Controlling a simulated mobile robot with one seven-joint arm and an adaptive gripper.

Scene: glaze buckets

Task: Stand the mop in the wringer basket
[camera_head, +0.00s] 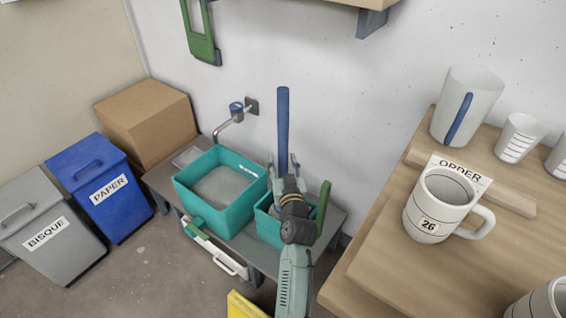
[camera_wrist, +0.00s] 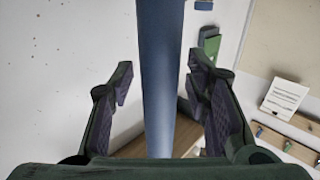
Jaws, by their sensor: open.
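The mop's blue handle (camera_head: 283,120) stands upright near the wall, above the small teal bucket (camera_head: 266,226). Its lower end is hidden behind my arm, so I cannot tell whether the mop head sits in the wringer basket. A green lever (camera_head: 323,208) rises at the bucket's right side; the basket itself is mostly hidden by my arm. My gripper (camera_head: 283,163) is open, with its fingers on either side of the handle. In the wrist view the blue handle (camera_wrist: 161,60) runs between the spread fingers, with gaps on both sides.
A large teal basin (camera_head: 221,218) stands left of the bucket on a grey low bench (camera_head: 262,264), below a wall tap (camera_head: 235,112). A wooden table with mugs (camera_head: 425,215) stands at right. Blue and grey bins and a cardboard box (camera_head: 146,116) are at left.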

